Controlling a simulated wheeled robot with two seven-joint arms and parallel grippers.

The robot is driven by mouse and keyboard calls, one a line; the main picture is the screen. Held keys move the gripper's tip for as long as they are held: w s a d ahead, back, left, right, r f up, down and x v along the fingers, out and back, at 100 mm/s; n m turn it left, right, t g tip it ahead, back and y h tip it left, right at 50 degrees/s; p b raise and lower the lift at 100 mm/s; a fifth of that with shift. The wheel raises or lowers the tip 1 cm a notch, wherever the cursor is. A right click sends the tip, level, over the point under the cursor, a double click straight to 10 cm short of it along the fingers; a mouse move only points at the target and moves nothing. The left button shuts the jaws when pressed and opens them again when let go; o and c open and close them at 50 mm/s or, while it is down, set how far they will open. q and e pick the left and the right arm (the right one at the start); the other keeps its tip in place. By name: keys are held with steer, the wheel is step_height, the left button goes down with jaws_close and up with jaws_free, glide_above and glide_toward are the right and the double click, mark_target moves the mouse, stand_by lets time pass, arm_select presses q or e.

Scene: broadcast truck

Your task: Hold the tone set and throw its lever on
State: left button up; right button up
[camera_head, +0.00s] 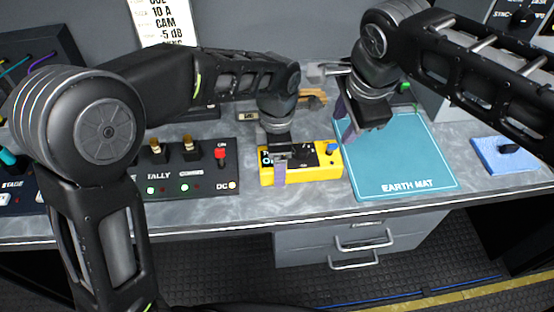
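The tone set, a yellow box (325,171) with a black top panel, sits on the grey bench near its front edge. A blue lever or knob (331,148) stands at the right end of its top. My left gripper (281,163) comes down over its left part. One finger lies against the front face; the far finger is hidden behind the gripper and box. My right gripper (347,122) is above the mat's left side, behind and right of the blue lever. Its fingers are apart with nothing between them, and it does not touch the tone set.
A teal earth mat (420,160) lies right of the tone set. A black panel (205,175) with a red switch stands to its left. A blue pad (500,155) with a black piece is at the far right. A brown-handled tool (312,98) lies behind.

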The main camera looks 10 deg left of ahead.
steer(key=shift+r, duration=0.15)
steer(key=shift+c, duration=1)
steer(key=shift+s+d+r+n+t, duration=0.15)
steer(key=shift+s+d+r+t, duration=0.1)
steer(key=shift+s+r, duration=0.25)
steer(key=shift+s+d+r+n+t, duration=0.15)
steer(key=shift+s+d+r, duration=0.05)
steer(key=shift+s+r, duration=0.3)
steer(key=c, duration=0.5)
steer(key=shift+s+d+n, duration=0.2)
steer(key=shift+s+n, duration=0.3)
steer(key=shift+n, duration=0.5)
jaws_close()
steer(key=s+f+m+t, duration=0.1)
steer(key=s+f+m, duration=0.1)
steer(key=m, duration=0.9)
steer(key=s+f+m+t, duration=0.1)
steer(key=s+f+m, duration=0.1)
steer(key=m, duration=0.9)
steer(key=shift+s+d+f+y, duration=0.35)
steer(key=shift+s+f+y, duration=0.05)
steer(key=shift+s, duration=0.3)
